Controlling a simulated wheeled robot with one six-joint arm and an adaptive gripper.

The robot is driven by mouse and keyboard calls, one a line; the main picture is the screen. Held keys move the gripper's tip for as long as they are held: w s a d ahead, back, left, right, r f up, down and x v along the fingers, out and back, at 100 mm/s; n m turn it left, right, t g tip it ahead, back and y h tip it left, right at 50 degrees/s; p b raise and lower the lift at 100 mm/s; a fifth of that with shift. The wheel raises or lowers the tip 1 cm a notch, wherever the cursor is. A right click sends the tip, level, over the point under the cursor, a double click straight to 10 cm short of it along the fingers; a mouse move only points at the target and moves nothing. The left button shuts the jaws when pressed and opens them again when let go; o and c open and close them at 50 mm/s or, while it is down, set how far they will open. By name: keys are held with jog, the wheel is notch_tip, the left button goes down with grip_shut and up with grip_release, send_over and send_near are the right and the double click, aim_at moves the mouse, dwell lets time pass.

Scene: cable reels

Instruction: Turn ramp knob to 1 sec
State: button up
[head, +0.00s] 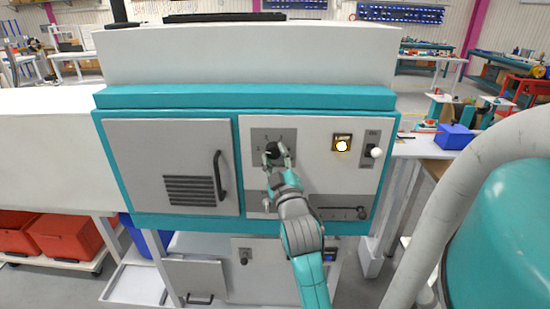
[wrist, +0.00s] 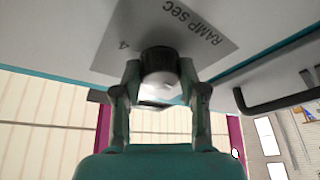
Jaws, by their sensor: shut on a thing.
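The ramp knob (head: 272,150) is a dark round knob on a grey plate in the upper left of the white control panel. In the wrist view the knob (wrist: 160,62) shows between the two fingers, and its plate (wrist: 195,28) reads "RAMP SEC" with a "4" beside it. My gripper (head: 277,157) reaches up to the knob from below right. In the wrist view my gripper (wrist: 161,80) is shut on the knob, one finger on each side. The knob's pointer and the "1" mark cannot be made out.
A lit lamp (head: 342,143) and a switch with a white ball knob (head: 376,152) sit to the right on the panel. A slotted slider (head: 343,212) lies below. A cabinet door with a dark handle (head: 219,176) is to the left.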

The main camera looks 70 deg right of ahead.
jog(key=shift+s+n+t+y, duration=0.1)
jog(key=shift+n+t+y, duration=0.35)
jog(key=shift+n, duration=1.05)
jog(key=shift+n+y, duration=0.35)
jog(key=shift+n, duration=0.05)
jog(key=o, duration=1.1)
jog(key=shift+o, duration=0.2)
jog(key=shift+r, duration=0.15)
notch_tip(320, 180, up, 10)
jog(key=shift+f, duration=0.1)
